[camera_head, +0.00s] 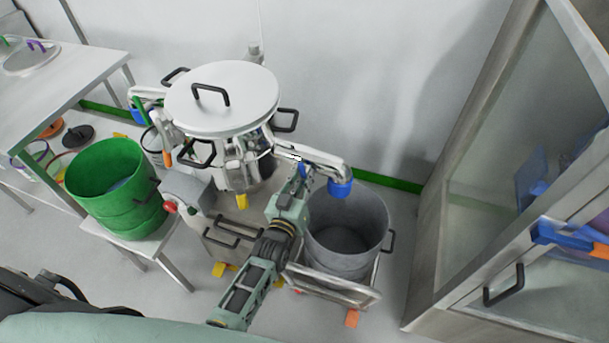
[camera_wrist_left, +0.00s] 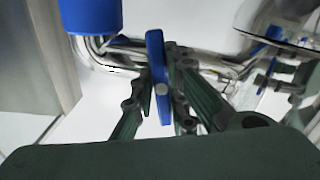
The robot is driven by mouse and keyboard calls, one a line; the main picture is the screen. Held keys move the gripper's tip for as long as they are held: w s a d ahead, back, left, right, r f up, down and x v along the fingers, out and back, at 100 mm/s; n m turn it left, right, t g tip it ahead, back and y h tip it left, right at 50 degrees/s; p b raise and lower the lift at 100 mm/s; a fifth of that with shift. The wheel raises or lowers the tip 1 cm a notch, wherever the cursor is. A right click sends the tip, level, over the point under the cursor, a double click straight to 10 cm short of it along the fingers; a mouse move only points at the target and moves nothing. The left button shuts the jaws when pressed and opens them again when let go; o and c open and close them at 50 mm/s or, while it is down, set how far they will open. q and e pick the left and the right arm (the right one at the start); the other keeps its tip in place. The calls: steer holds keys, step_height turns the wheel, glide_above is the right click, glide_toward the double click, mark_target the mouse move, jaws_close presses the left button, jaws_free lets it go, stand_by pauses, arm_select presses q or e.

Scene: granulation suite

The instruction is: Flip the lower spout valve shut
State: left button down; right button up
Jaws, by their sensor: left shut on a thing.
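The steel vessel (camera_head: 238,160) stands on a cart under a round lid. Its spout pipe (camera_head: 320,158) runs right and bends down to a blue end piece (camera_head: 340,188) over a grey bucket; the end piece also shows in the wrist view (camera_wrist_left: 90,18). My left gripper (camera_head: 300,180) is at the pipe, shut on the blue valve handle (camera_wrist_left: 158,75). In the wrist view the handle stands upright between the fingers (camera_wrist_left: 162,92), across the pipe (camera_wrist_left: 125,62). In the head view the fingers hide most of the handle. My right gripper is out of view.
The open grey bucket (camera_head: 374,232) stands on a low trolley (camera_head: 335,287) under the spout. A green bin (camera_head: 115,205) is at the left, near a steel table (camera_head: 60,80). A glass-fronted cabinet (camera_head: 500,200) bounds the right. Pale floor shows between trolley and cabinet.

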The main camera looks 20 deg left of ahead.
arm_select(q)
steer(key=shift+m, duration=1.1)
steer(key=c, duration=1.7)
jaws_free()
steer(key=shift+s, duration=0.1)
steer(key=s, duration=1.1)
steer(key=shift+s+a, duration=0.25)
steer(key=shift+s, duration=0.15)
